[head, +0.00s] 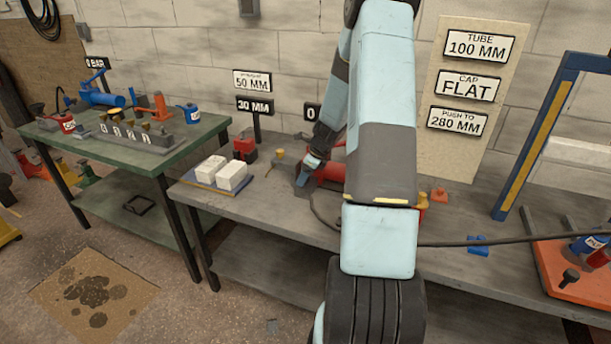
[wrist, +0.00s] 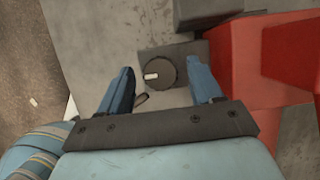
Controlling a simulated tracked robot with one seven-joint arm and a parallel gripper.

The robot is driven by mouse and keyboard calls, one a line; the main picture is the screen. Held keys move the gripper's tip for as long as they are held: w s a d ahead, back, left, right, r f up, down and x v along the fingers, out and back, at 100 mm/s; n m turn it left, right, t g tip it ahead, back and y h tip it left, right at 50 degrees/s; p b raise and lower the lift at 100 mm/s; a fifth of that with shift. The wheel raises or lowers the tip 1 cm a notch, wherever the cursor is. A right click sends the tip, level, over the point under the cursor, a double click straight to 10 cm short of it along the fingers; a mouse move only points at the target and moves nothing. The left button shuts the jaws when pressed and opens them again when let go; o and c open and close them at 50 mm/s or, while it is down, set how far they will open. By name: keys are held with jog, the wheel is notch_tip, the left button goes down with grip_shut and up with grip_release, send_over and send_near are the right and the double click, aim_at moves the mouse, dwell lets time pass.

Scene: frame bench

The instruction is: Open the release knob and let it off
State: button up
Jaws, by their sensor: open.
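The release knob, a dark round dial with a white mark (wrist: 160,73), sits on a dark block (wrist: 172,52) in the wrist view. The white mark is at the left of the dial. My gripper (wrist: 158,80) is open, with one finger on each side of the knob. The right finger is close to the knob's edge; the left finger stands farther off. I cannot tell whether either touches it. In the head view my gripper (head: 303,178) is low over the bench beside a red cylinder body (head: 330,172), and the knob is hidden there.
White blocks (head: 232,176) on a tray and a red item (head: 245,145) stand left of my gripper. A black hose (head: 480,241) runs across the bench. A blue and yellow frame (head: 545,140) stands at the right. A green table (head: 110,165) is at the left.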

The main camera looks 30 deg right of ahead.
jog(key=c, duration=1.1)
jog(key=shift+o, duration=0.2)
jog(key=n+g+y, duration=0.1)
jog(key=n, duration=0.3)
jog(key=shift+w+d, duration=0.1)
jog(key=n+g, duration=0.1)
jog(key=n, duration=0.3)
jog(key=shift+w+n+g+y, duration=0.1)
jog(key=shift+n+g+y, duration=0.2)
jog(key=shift+g, duration=0.1)
jog(key=n+g, duration=0.1)
jog(key=n, duration=0.2)
jog(key=shift+w, duration=0.1)
jog(key=shift+n+g, duration=0.9)
jog(key=shift+n, duration=1.3)
